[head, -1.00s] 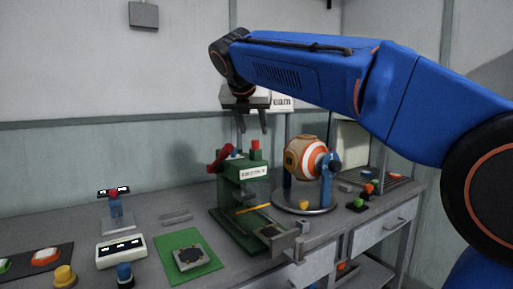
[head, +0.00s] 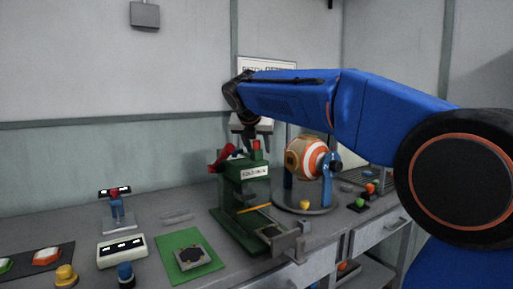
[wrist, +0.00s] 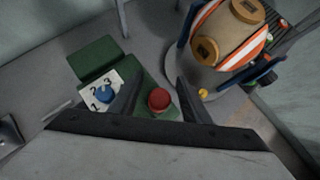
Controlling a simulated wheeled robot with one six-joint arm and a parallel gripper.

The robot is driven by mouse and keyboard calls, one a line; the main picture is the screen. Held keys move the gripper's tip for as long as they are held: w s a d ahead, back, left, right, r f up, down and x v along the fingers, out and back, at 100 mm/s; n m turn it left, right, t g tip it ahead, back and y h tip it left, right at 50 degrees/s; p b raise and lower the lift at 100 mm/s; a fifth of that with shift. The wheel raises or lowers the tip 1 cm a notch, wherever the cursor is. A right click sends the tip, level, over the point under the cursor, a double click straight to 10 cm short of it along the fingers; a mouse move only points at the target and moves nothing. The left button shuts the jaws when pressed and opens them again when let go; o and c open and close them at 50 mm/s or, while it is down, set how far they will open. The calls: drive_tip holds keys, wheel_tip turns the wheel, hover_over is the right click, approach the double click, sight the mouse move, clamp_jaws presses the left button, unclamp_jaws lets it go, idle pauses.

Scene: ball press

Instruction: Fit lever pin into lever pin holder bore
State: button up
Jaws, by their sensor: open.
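The green press (head: 230,195) stands on the bench, with a red lever-like part (head: 222,160) at its upper left. An upright red round-topped piece (head: 256,145) is on its top; it also shows in the wrist view as a red knob (wrist: 159,100). I cannot tell whether it is the lever pin, and I cannot make out the holder bore. My gripper (head: 250,140) is open just above the press top. In the wrist view the fingers of my gripper (wrist: 158,86) lie either side of the red knob, with nothing held.
A blue knob (wrist: 106,94) on a white numbered dial sits left of the red knob. An orange and white striped ball (head: 306,157) in a blue stand is close on the right. A green mat (head: 207,267) and several buttons lie to the left.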

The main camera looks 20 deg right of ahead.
drive_tip(key=shift+w+d+f, duration=0.1)
drive_tip(key=shift+w+f, duration=0.15)
drive_tip(key=shift+f, duration=0.05)
clamp_jaws()
drive_tip(key=shift+r, duration=0.1)
